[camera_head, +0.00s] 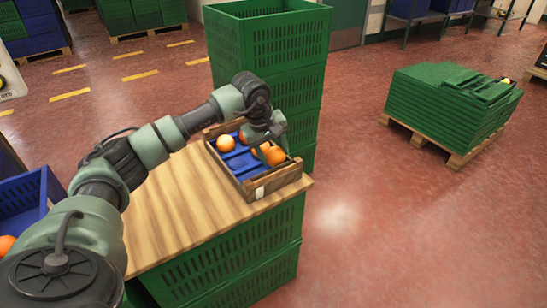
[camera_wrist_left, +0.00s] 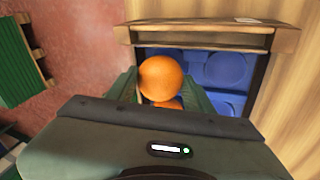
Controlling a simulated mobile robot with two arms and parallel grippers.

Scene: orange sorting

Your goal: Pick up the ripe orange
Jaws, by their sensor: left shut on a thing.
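A wooden crate (camera_head: 272,183) with a blue liner stands on a wooden tabletop and holds several oranges. A paler orange (camera_head: 225,142) lies at its left side, and another orange (camera_head: 242,137) is partly hidden behind my gripper. My left gripper (camera_head: 268,148) reaches down into the crate's right end. In the left wrist view its green fingers are shut on an orange (camera_wrist_left: 161,78), with another orange (camera_wrist_left: 167,103) partly hidden close by. The held orange (camera_head: 275,156) shows at the fingertips in the head view. My right gripper is out of view.
Tall green crates (camera_head: 270,40) stand right behind the table. A blue crate (camera_head: 25,200) with an orange (camera_head: 7,243) is at the left edge. The wooden tabletop (camera_head: 185,215) is bare in front of the crate. Green stacked crates (camera_head: 440,100) sit on a pallet at the right.

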